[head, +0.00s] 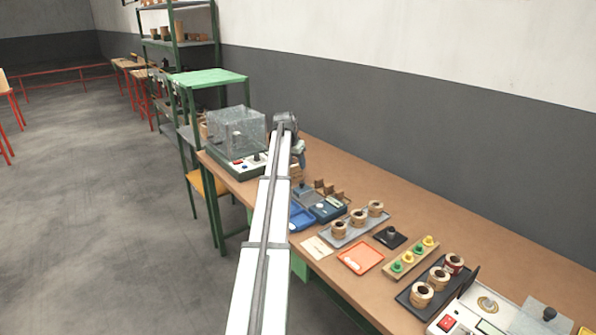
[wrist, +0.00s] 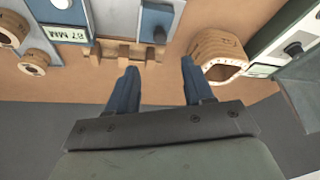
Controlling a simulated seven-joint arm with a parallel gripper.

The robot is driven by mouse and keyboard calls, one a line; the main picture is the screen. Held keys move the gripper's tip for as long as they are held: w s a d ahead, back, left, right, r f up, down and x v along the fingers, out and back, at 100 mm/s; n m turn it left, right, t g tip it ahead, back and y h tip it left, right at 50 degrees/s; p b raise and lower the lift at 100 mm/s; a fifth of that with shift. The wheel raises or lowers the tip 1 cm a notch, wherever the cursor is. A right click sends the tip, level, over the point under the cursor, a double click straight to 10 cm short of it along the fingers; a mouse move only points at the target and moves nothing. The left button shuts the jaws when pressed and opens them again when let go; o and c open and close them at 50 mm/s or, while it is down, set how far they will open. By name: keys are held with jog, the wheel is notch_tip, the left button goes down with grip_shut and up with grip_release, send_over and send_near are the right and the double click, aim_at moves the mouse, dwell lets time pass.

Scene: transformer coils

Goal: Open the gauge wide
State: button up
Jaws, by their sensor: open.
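The gauge (wrist: 66,12) is at the top of the wrist view. In the head view the gauge (head: 328,209) lies on the bench just below and right of my gripper (head: 299,160). In the wrist view my gripper (wrist: 160,65) is open with two blue fingers and nothing between them. The fingertips appear below the knob in the picture, apart from it.
A slotted wooden rack (wrist: 112,54) stands beside the gauge. A wooden coil form (wrist: 217,52) is right of my fingers. A clear-covered machine (head: 236,135) stands on the bench's far end.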

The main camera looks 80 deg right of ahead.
jog(key=shift+v, duration=1.05)
